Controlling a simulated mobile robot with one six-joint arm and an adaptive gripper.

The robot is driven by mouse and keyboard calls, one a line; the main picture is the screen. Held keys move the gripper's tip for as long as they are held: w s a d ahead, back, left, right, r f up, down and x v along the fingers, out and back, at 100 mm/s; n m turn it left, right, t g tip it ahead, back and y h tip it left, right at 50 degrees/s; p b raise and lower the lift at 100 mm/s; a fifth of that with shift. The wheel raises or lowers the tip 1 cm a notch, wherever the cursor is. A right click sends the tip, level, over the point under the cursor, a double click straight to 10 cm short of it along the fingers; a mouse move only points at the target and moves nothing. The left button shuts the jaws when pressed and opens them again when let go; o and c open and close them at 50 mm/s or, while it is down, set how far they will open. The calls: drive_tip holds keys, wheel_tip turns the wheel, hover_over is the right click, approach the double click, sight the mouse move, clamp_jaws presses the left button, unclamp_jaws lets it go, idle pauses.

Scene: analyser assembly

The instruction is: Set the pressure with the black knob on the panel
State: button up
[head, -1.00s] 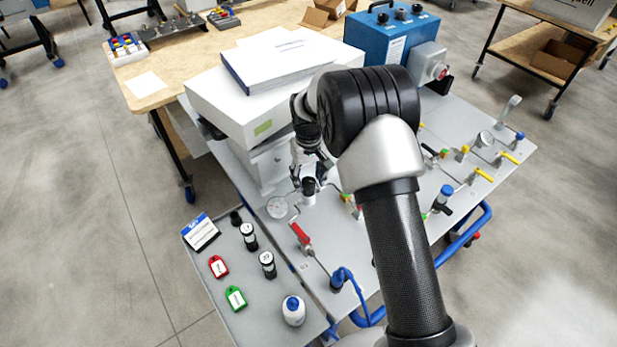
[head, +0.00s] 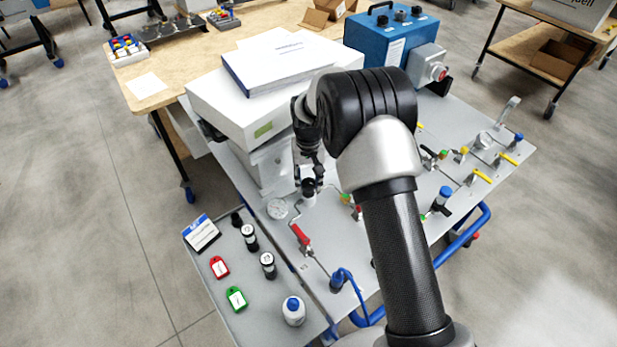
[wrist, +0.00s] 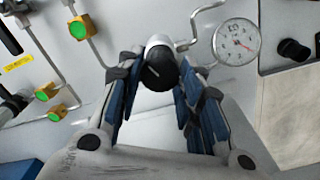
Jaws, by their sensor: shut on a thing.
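The black knob (wrist: 158,72) shows in the wrist view with a pale pointer line on its top. It sits on a silver body on the light grey panel (wrist: 150,108). My gripper (wrist: 160,82) has its blue-padded fingers on both sides of the knob and is shut on it. In the head view my gripper (head: 311,180) points down at the panel in front of the white box, and its fingers largely hide the knob. A round pressure gauge (wrist: 236,42) with a red needle lies right of the knob; it also shows in the head view (head: 278,208).
A red-handled valve (head: 300,236) stands close to my gripper on the panel. The white box (head: 262,104) rises just behind. Green-ended fittings (wrist: 80,29) and thin pipes lie left of the knob in the wrist view. A side tray (head: 215,290) holds tags, vials and a bottle.

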sight(308, 182)
drive_tip(key=o, duration=1.1)
drive_tip(key=shift+c, duration=0.2)
drive_tip(key=shift+r, duration=0.1)
wheel_tip(308, 182, up, 12)
